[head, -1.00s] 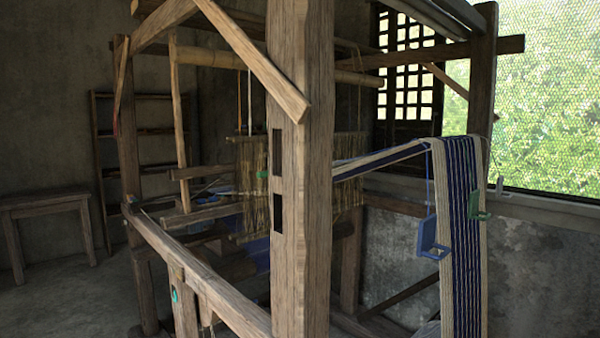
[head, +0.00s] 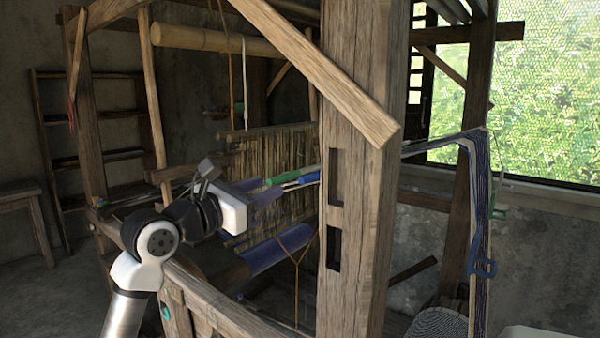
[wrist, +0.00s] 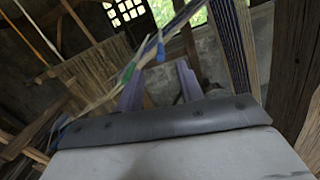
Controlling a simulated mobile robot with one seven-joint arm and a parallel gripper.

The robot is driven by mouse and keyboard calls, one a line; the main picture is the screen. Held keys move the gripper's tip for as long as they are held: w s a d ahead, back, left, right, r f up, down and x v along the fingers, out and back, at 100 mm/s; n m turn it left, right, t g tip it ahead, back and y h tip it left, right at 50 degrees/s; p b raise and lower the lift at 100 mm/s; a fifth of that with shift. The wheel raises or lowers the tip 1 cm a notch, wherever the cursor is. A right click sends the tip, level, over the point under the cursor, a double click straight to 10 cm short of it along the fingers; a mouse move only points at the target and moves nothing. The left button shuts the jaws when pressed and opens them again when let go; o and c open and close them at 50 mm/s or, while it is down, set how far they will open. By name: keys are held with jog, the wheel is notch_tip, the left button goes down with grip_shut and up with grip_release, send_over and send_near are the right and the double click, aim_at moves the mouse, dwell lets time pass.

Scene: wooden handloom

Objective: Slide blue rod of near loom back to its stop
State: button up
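The near loom's tall front post (head: 358,170) stands right of my gripper. A blue rod end (head: 309,178) shows just left of the post, beside a green rod end (head: 290,180), both on thin pale rods. In the wrist view the blue end (wrist: 160,51) appears between and beyond my fingertips, with a green end (wrist: 128,72) to its left. My gripper (head: 268,192) reaches in from the left above the side rail. Its two purplish fingers (wrist: 160,85) stand apart in the wrist view. I cannot tell whether they touch a rod; the stop is not clear.
A reed of thin upright strips (head: 275,150) stands behind the rods. A blue cloth roll (head: 278,250) lies below my gripper. The side rail (head: 225,310) runs beneath my arm. Striped warp (head: 478,220) hangs at right with a blue hook (head: 482,267).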

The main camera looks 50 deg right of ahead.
aim_at(311, 178)
jog(key=shift+t+y, duration=0.3)
jog(key=shift+y, duration=0.2)
jog(key=d+p, duration=0.1)
jog(key=d, duration=0.4)
jog(key=w+d+f+p, duration=0.1)
jog(key=d+p, duration=0.1)
jog(key=d, duration=0.3)
jog(key=d+p, duration=0.1)
jog(key=d, duration=0.5)
jog(key=shift+w+f, duration=0.25)
jog(key=shift+w, duration=0.1)
grip_shut()
